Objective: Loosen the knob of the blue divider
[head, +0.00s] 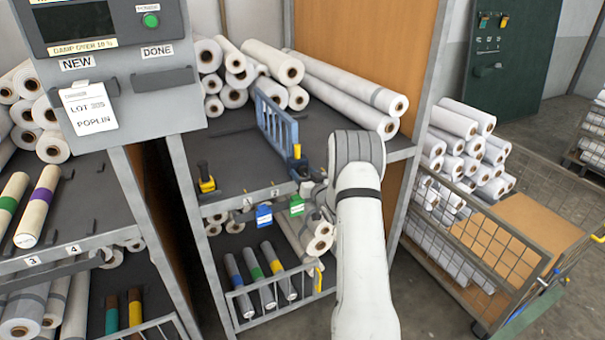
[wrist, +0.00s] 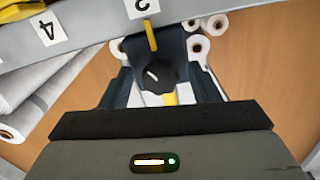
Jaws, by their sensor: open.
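The blue divider (head: 277,128) stands upright on the upper shelf in the head view, with a yellow and black clamp at its front end. In the wrist view a round black knob (wrist: 154,76) with a white pointer line faces me on a dark bracket with a yellow strip. My gripper (wrist: 160,88) is open, with a finger to each side of the knob; I cannot tell whether they touch it. In the head view my wrist covers most of the gripper, at the shelf's front edge; the knob is hidden there.
A second yellow and black clamp (head: 206,180) sits to the left on the shelf edge. White rolls (head: 340,92) lie behind and right of the divider. Blue and green tags (head: 264,215) hang below the edge. A wire cage (head: 480,235) stands at right.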

